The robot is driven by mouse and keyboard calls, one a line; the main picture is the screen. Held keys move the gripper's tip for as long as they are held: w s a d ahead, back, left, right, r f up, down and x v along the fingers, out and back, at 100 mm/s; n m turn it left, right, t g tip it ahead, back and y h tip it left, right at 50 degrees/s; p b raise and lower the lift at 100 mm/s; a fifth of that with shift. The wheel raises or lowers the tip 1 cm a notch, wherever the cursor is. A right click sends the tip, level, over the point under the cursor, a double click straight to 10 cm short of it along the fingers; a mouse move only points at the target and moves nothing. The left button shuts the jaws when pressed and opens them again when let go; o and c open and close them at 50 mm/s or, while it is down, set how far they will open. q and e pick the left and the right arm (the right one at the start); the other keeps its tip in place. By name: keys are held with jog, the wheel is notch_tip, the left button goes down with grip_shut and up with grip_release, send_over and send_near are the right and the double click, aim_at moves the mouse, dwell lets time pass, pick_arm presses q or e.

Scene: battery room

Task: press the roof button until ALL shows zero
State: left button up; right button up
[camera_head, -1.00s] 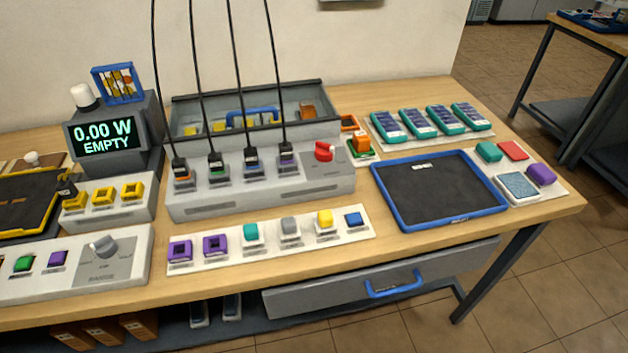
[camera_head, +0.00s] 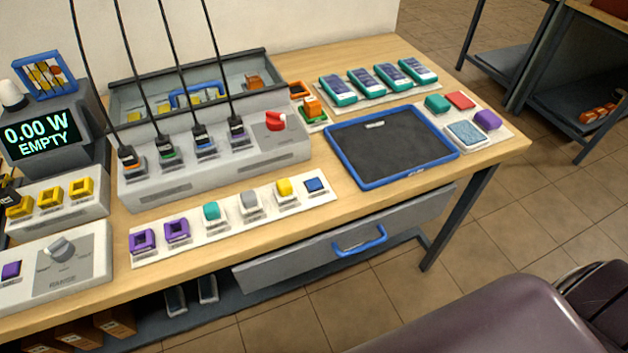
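The meter's display (camera_head: 42,136) at the far left reads "0.00 W" and "EMPTY" in pale green on black. I cannot tell whether this knob is the roof button. No readout marked ALL is legible. A large dark rounded shape (camera_head: 480,322) at the bottom right looks like part of my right arm, with black ribbed parts beside it. No fingertips of either gripper show.
A grey box (camera_head: 215,170) with a red knob and several black cables stands mid-table. In front is a white strip (camera_head: 230,228) of coloured buttons. A blue-rimmed tray (camera_head: 385,184) lies right of it. A drawer (camera_head: 300,262) is under the table edge.

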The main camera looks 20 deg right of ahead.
grip_shut()
jog(key=shift+d, duration=0.1)
dwell(1.2)
